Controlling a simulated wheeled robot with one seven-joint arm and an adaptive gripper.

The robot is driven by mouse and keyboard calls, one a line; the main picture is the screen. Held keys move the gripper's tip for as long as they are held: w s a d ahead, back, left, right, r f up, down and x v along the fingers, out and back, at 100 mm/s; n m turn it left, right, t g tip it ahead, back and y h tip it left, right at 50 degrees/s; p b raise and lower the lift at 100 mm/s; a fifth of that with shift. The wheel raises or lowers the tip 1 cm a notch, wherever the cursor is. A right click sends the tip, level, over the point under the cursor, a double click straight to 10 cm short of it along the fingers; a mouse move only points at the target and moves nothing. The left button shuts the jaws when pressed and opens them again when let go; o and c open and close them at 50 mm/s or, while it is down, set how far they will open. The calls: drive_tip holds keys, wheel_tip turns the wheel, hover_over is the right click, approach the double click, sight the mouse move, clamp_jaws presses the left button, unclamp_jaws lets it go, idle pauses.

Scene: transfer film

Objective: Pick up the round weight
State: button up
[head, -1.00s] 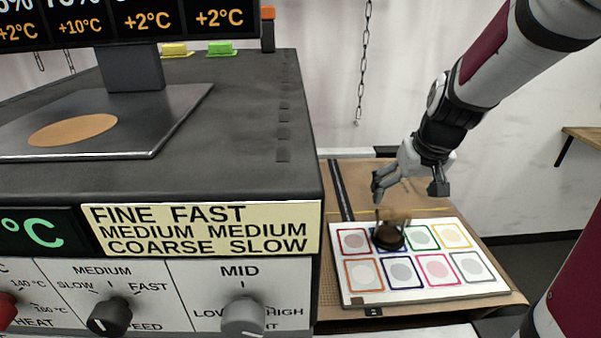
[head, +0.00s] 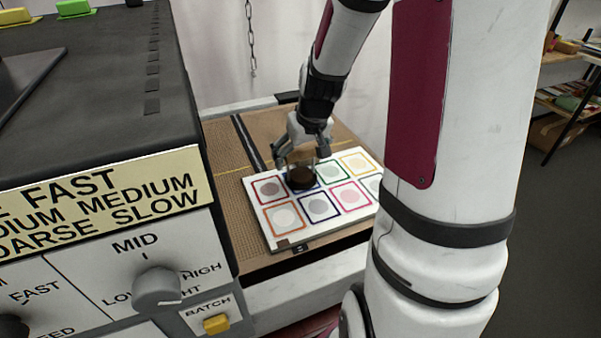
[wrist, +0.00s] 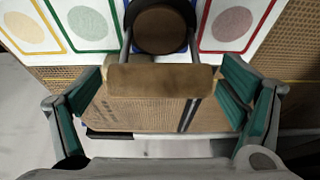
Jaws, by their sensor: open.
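The round weight (head: 302,178) is a dark disc with metal posts that carry a brown bar handle. It stands upright on the blue-framed square of a white board (head: 290,236), between the red-framed and green-framed squares. My gripper (head: 299,154) is just above it, pointing down, with its fingers apart. In the wrist view the brown handle (wrist: 160,80) lies crosswise between the two teal finger pads, with a gap on each side. The dark disc (wrist: 160,30) shows beyond it. My gripper (wrist: 160,95) holds nothing.
The board lies on a brown perforated mat (head: 228,190). A large dark machine with a control panel (head: 156,284) stands close on the left. A chain (head: 251,45) hangs at the back wall. Shelves (head: 575,95) stand at the far right.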

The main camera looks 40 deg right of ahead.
drive_tip(key=shift+c, duration=0.2)
drive_tip(key=c, duration=1.8)
drive_tip(key=shift+r, duration=0.1)
drive_tip(key=shift+c, duration=1)
drive_tip(key=shift+r, duration=0.1)
